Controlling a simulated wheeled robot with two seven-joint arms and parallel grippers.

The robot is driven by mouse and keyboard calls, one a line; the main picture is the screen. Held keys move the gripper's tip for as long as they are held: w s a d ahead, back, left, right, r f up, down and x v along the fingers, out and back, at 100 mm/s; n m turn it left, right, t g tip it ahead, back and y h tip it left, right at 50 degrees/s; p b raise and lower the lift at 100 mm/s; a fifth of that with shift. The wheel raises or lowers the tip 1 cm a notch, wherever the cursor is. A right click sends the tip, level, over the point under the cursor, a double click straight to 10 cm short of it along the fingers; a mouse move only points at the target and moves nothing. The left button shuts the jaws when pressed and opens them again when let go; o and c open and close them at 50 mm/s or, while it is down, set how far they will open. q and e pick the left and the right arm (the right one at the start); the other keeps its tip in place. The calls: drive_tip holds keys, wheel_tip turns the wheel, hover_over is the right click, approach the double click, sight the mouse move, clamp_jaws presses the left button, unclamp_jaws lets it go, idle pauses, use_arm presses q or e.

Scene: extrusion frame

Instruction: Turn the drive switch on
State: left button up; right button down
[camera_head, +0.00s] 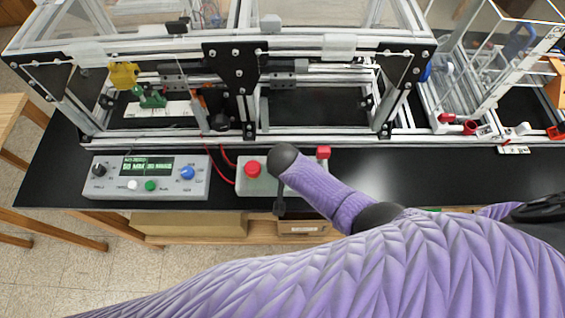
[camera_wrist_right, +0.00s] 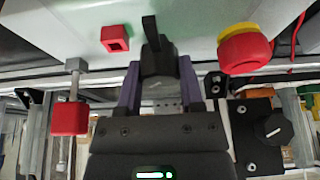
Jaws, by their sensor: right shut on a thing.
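In the right wrist view, my right gripper (camera_wrist_right: 158,88) has its two purple fingers on either side of a black rotary switch (camera_wrist_right: 155,62), shut on its body. The switch's narrow black lever (camera_wrist_right: 150,30) sticks up beyond the fingers in that picture. The switch sits on a light grey box, which shows in the head view (camera_head: 243,188) at the front of the black table. There my right arm reaches in from the right, and its wrist (camera_head: 284,159) hides the switch and fingertips. My left gripper is not in view.
A red mushroom button (camera_head: 253,168) with a yellow collar is close beside the switch. A red-capped lever (camera_wrist_right: 70,118) and a red square part (camera_wrist_right: 115,38) are on the other side. A display panel (camera_head: 147,178) stands left; the extrusion frame (camera_head: 240,137) runs behind.

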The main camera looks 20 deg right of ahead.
drive_tip(key=shift+m, duration=0.3)
drive_tip(key=shift+c, duration=1.1)
unclamp_jaws()
drive_tip(key=p+v, duration=0.4)
drive_tip(key=v, duration=0.6)
drive_tip(key=shift+p, duration=0.4)
drive_tip(key=shift+a, duration=0.1)
